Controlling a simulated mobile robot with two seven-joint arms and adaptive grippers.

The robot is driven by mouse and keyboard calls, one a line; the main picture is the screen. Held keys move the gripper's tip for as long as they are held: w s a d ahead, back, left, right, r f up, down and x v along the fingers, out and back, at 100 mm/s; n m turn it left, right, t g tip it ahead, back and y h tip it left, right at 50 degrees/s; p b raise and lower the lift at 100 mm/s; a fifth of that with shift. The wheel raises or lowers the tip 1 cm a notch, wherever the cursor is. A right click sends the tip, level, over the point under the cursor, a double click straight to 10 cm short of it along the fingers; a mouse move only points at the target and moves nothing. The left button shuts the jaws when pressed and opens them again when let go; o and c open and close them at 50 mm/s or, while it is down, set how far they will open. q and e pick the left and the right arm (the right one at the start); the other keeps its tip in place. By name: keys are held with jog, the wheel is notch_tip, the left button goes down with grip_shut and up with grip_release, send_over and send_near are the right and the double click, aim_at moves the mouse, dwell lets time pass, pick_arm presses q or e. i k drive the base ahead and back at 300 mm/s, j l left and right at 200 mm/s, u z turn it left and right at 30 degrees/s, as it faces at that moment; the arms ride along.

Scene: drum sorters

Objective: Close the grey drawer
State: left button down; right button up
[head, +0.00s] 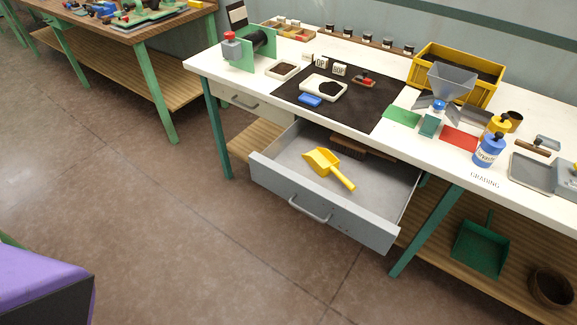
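The grey drawer (326,214) is pulled far out from under the front of the white workbench (355,57). Its front panel faces me and carries a curved metal handle (310,209). A yellow scoop (329,168) lies inside on the drawer floor. A brown brush (350,147) lies near the back of the drawer, partly under the bench top. Neither of my grippers shows in the head view.
A second, shut drawer (239,101) is to the left. Green bench legs (217,128) stand on both sides. A green dustpan (481,247) sits on the lower shelf at right. A purple object (40,285) is at lower left. The floor before the drawer is clear.

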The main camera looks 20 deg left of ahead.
aim_at(370, 214)
jog(key=i+u, duration=0.15)
jog(key=u, duration=0.25)
jog(key=i+l+u, duration=0.15)
jog(key=u, duration=0.2)
jog(key=i+l+u, duration=0.1)
jog(key=u, duration=0.3)
